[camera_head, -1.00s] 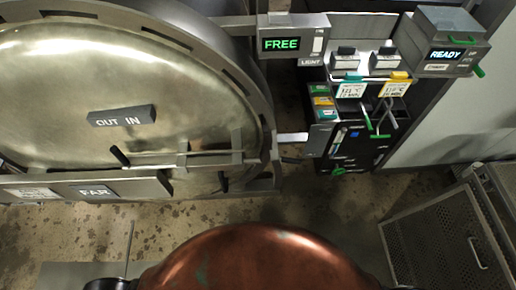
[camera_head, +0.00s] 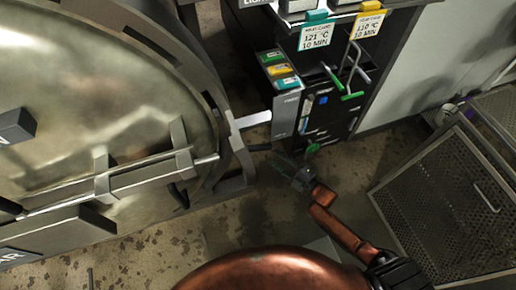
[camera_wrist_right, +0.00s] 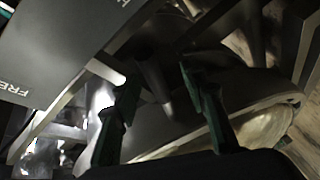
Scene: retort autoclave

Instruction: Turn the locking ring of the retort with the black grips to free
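The retort's large brassy door (camera_head: 90,100) fills the left of the head view, with the dark slotted locking ring (camera_head: 215,110) around it. A black grip (camera_head: 259,147) sticks out at the ring's right edge. My right gripper (camera_head: 284,163) is just right of and below this grip, pointing toward it. In the right wrist view the two green-padded fingers (camera_wrist_right: 158,98) stand apart, with a dark rod-like shape (camera_wrist_right: 153,72) beyond and between them. I cannot tell whether it touches them. My left gripper is out of view.
A dark control rack (camera_head: 325,110) with green-handled levers and temperature cards stands right of the ring. A pale bracket (camera_head: 252,119) joins ring and rack side. A perforated metal cart (camera_head: 440,200) stands at the right. Stained floor lies open between.

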